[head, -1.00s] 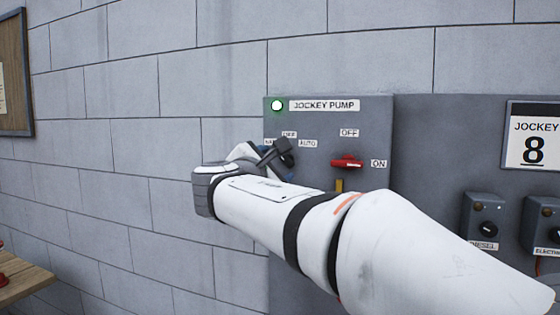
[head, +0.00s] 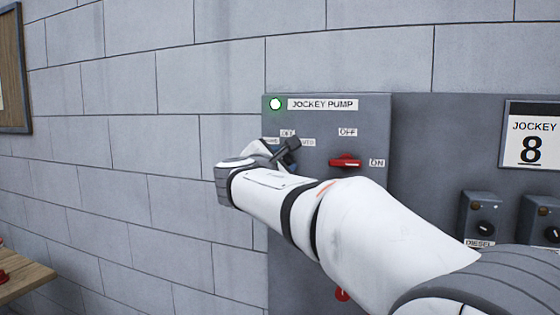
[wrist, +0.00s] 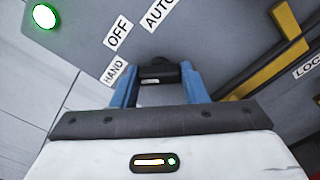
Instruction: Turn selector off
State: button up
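The black selector knob (wrist: 158,74) is on the grey jockey pump panel (head: 325,125), beside the HAND, OFF and AUTO labels. In the wrist view, the two blue fingers of my gripper (wrist: 160,85) stand apart, one on each side of the knob. Little or no gap shows, and I cannot tell whether they press on it. In the head view, my gripper (head: 277,150) is at the panel's left part, and my wrist hides most of it and the knob. The HAND (wrist: 113,70), OFF (wrist: 118,30) and AUTO (wrist: 158,13) labels show. The pointer's direction is unclear.
A red switch handle (head: 346,162) sits right of the selector, between OFF and ON labels. A green lamp (head: 275,104) is lit at the panel's upper left. A yellow bar (wrist: 262,75) projects near my gripper.

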jog(key=c, duration=0.4)
jog(key=shift+c, duration=0.2)
jog(key=shift+f+m+b, duration=0.15)
jog(key=shift+m+b, duration=0.25)
jog(key=shift+b, duration=0.25)
jog(key=shift+m+b, duration=4)
jog(key=shift+b, duration=0.85)
jog(key=o, duration=1)
